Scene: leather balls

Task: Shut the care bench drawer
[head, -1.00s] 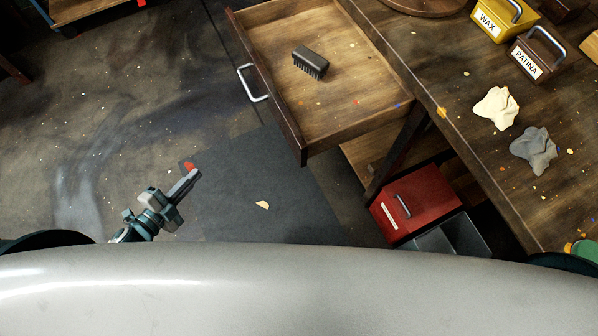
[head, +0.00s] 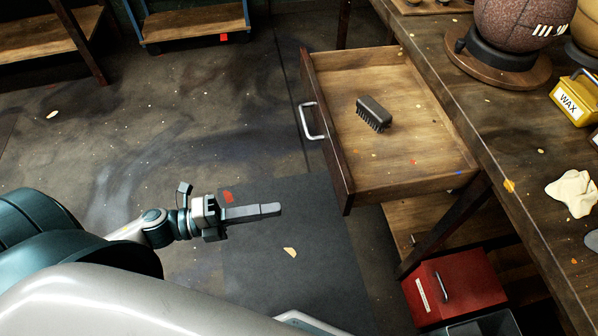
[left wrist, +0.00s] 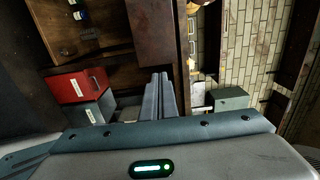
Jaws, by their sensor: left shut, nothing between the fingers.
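The care bench drawer (head: 455,186) stands pulled out from the bench (head: 500,150) in the head view. Its dark front (head: 330,140) carries a silver handle (head: 311,121) and faces left. A dark brush (head: 374,114) lies inside the drawer. My left gripper (head: 278,209) is shut and empty, left of and nearer than the drawer front, apart from it in the picture. In the left wrist view its closed fingers (left wrist: 160,96) point toward a dark wooden panel. I cannot tell for sure which part of the bench that panel is. My right gripper is not in view.
A red box (head: 455,285) sits below the bench. A ball on a round wooden stand (head: 497,70), a yellow WAX box (head: 575,98) and a pale cloth (head: 573,193) are on the bench top. A wheeled cart (head: 195,22) stands at the back.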

